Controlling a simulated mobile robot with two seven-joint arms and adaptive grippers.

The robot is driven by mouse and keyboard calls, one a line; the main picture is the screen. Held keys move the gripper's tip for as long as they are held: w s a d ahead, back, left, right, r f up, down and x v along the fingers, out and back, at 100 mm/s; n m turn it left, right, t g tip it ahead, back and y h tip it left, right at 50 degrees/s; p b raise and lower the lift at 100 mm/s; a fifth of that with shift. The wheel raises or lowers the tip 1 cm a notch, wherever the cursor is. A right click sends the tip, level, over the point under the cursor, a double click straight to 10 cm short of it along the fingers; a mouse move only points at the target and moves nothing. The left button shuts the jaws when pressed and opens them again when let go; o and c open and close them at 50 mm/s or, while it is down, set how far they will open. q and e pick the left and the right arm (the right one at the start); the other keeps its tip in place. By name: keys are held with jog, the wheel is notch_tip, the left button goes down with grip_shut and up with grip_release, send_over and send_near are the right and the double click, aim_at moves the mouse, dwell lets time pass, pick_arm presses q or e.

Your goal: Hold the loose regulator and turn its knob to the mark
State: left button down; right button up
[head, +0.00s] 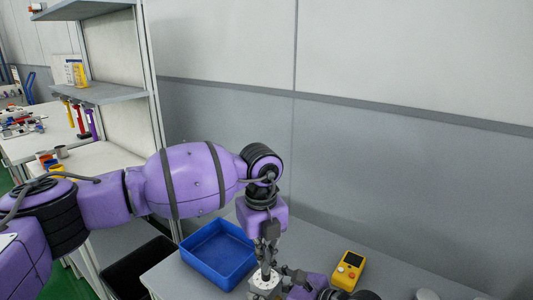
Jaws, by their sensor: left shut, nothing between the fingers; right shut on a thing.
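A small pale grey-white body, which looks like the regulator (262,286), shows at the bottom edge of the head view, partly cut off. Its knob and mark are too small and covered to make out. My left gripper (266,270) points down from the purple arm, with its shut, empty fingers right above the regulator. I cannot tell whether they touch it. My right gripper (285,277) reaches in from the lower right and is shut on the regulator's side. Its fingers are dark and partly hidden.
A blue open bin (218,250) stands on the grey table just left of the grippers. A yellow device (348,270) with a screen and a red button lies to the right. A black bin (138,270) is at lower left. A grey wall closes off the back.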

pick_arm(q)
jog(key=shift+s+d+f, duration=0.15)
jog(key=shift+d+f, duration=0.2)
jog(key=shift+d+r, duration=0.2)
jog(key=shift+w+r, duration=0.15)
jog(key=shift+w, duration=0.4)
jog(key=r, duration=0.6)
jog(key=shift+a, duration=0.2)
